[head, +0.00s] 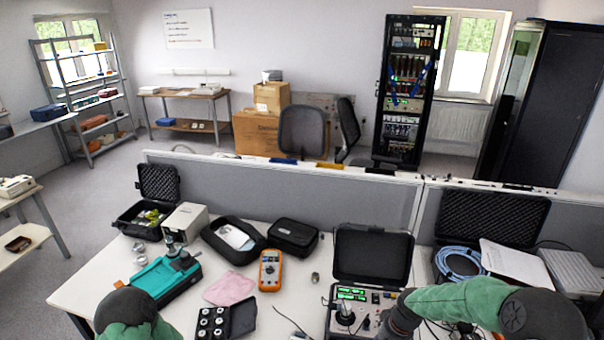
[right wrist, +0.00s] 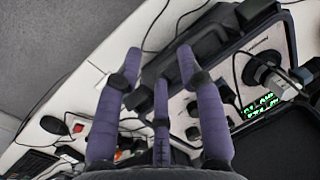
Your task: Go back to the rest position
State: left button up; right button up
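My right arm reaches in from the right in the head view, its dark wrist (head: 398,322) beside the open calibrator case (head: 372,262) near the table's front edge. In the right wrist view my right gripper (right wrist: 160,66) has its purple fingers spread, with nothing visible held between them. The case edge and its panel with a green display (right wrist: 262,104) lie beyond the fingers; I cannot tell the exact gap. In the head view the display (head: 351,294) is lit. A green and dark part of my left arm shows at the bottom left; its gripper is out of view.
On the white table (head: 90,290) stand a teal press (head: 165,278), an orange multimeter (head: 270,270), a pink cloth (head: 229,289), a box of weights (head: 212,322), and black cases (head: 293,237). A grey partition (head: 290,192) runs behind. Blue cable (head: 459,264) lies right.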

jog(key=s+a+f+y+b, duration=0.1)
jog(key=s+a+f+b, duration=0.3)
jog(key=s+f, duration=0.7)
jog(key=s+a+f+n+b, duration=0.1)
jog(key=s+a+f+b, duration=0.3)
jog(key=s+a+f, duration=0.5)
notch_tip(320, 180, down, 4)
jog(key=shift+s+f+y, duration=0.1)
jog(key=shift+s+y, duration=0.3)
jog(key=shift+s, duration=0.5)
